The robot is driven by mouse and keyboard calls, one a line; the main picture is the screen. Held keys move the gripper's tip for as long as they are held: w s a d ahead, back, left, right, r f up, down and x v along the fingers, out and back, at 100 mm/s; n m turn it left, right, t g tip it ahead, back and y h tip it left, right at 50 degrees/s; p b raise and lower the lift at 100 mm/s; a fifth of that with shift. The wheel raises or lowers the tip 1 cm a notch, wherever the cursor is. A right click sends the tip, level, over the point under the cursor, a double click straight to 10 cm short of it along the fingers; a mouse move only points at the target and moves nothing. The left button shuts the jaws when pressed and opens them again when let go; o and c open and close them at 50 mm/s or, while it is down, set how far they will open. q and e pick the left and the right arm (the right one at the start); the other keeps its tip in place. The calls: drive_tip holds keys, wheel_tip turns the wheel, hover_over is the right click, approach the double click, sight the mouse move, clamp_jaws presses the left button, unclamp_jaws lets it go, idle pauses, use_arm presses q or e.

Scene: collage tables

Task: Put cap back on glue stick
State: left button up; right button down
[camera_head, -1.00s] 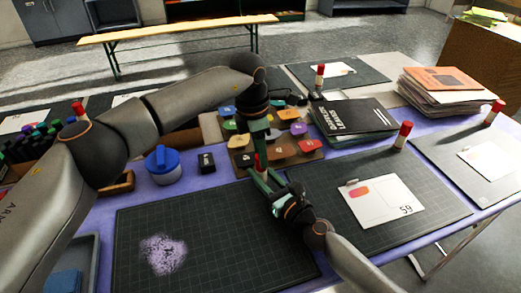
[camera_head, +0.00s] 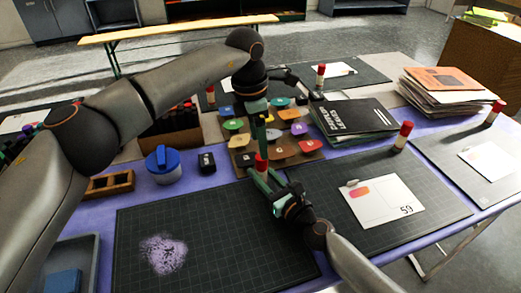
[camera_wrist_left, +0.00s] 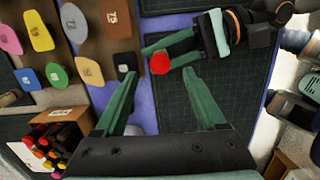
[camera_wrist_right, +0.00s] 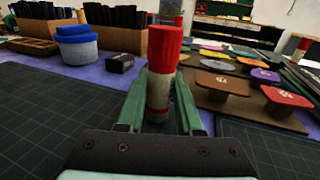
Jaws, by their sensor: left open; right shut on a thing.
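The glue stick stands upright in my right gripper (camera_head: 266,184), over the near middle mat. In the right wrist view its pale barrel (camera_wrist_right: 158,92) is between the fingers, and the red cap (camera_wrist_right: 165,50) sits on its top. The red cap also shows in the head view (camera_head: 261,161) and from above in the left wrist view (camera_wrist_left: 160,64). My left gripper (camera_head: 261,140) is open and empty, pointing down just above the cap. Its fingertips (camera_wrist_left: 160,76) are apart, with the cap in line with the space between them.
Several colored stamps on a brown board (camera_head: 310,153) lie behind the grippers. A blue-lidded tub (camera_head: 163,165) and a black block (camera_head: 207,163) stand to the left. A card (camera_head: 383,202) and another red-capped stick (camera_head: 402,137) are to the right. The front mat (camera_head: 215,240) is mostly clear.

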use_arm(q)
wheel_tip(320, 180, up, 7)
drive_tip(key=shift+s+a+r, duration=0.15)
drive_tip(key=shift+a+r, duration=0.05)
drive_tip(key=shift+a, duration=0.2)
use_arm(e)
drive_tip(key=c, duration=0.5)
unclamp_jaws()
drive_tip(key=v, duration=1.1)
drive_tip(key=shift+s+d, duration=0.15)
drive_tip(key=shift+s, duration=0.05)
use_arm(q)
drive_tip(key=shift+r, duration=0.1)
use_arm(e)
drive_tip(key=shift+s+d, duration=0.3)
drive_tip(key=shift+s, duration=0.15)
use_arm(q)
drive_tip(key=shift+s, duration=0.1)
